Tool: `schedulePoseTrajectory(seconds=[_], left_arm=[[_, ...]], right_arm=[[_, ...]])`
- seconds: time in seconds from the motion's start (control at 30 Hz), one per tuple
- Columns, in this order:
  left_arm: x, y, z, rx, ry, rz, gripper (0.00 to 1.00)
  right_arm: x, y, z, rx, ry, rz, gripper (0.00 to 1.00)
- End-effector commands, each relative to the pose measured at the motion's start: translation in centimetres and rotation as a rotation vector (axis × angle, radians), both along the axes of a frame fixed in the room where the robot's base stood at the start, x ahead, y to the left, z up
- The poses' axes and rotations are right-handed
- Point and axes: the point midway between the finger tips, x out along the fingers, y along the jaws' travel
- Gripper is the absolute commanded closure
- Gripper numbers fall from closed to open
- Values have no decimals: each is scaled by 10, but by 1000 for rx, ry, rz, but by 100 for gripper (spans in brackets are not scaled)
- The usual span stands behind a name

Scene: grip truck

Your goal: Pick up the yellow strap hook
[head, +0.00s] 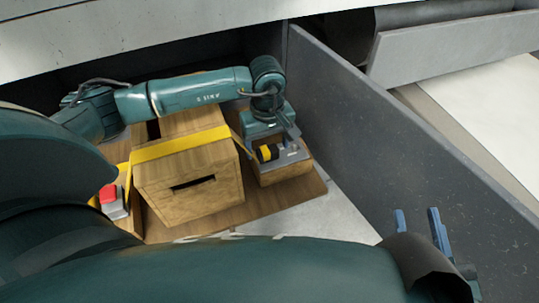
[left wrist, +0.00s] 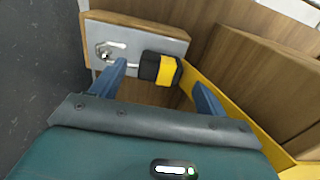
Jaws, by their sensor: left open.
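The yellow strap hook (head: 266,153) has a black and yellow body and lies by a grey metal plate on a small wooden block at the right of the large box. In the left wrist view the hook (left wrist: 161,69) lies ahead of my left gripper (left wrist: 160,82), between the lines of its blue fingers. A thin metal rod runs from it to a ring fitting on the plate (left wrist: 132,38). My left gripper (head: 284,132) is open and empty, close above the hook; the exact gap is unclear. My right gripper (head: 418,222) is open and empty at the lower right.
A large wooden box (head: 195,187) with a slot handle stands on a wooden base, crossed by a yellow strap (head: 180,145). A red and grey part (head: 110,199) sits at its left. A grey truck wall (head: 370,135) rises close at the right. Pale floor lies in front.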

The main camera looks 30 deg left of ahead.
Motion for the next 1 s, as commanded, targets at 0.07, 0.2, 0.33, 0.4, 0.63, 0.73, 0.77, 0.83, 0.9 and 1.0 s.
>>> schedulePoseTrajectory(seconds=[0.07, 0.2, 0.33, 0.4, 0.63, 0.73, 0.77, 0.83, 0.9, 1.0], left_arm=[[0, 0, -12, 1, 1, 1, 25], [0, 0, -13, 0, -1, 0, 25], [0, 0, -13, 1, -1, 0, 28], [0, 0, -13, 1, -1, 0, 34], [0, 0, -13, 1, -1, 0, 52], [0, 0, -13, 1, -1, 0, 61], [0, 0, -13, 1, -1, 0, 63], [0, 0, -13, 1, -1, 0, 69], [0, 0, -13, 1, -1, 0, 75], [0, 0, -12, 0, -1, 0, 76]], right_arm=[[1, 0, -2, 7, -3, 3, 64], [2, 1, 1, 11, -5, 4, 64], [2, 1, 2, 12, -7, 4, 64], [2, 1, 3, 13, -8, 5, 64], [1, 1, 3, 12, -7, 6, 64], [1, 1, 3, 12, -7, 6, 64], [1, 1, 3, 12, -7, 6, 64], [1, 1, 2, 13, -5, 5, 64], [1, 1, 2, 13, -5, 5, 64], [1, 1, 2, 13, -4, 5, 64]])
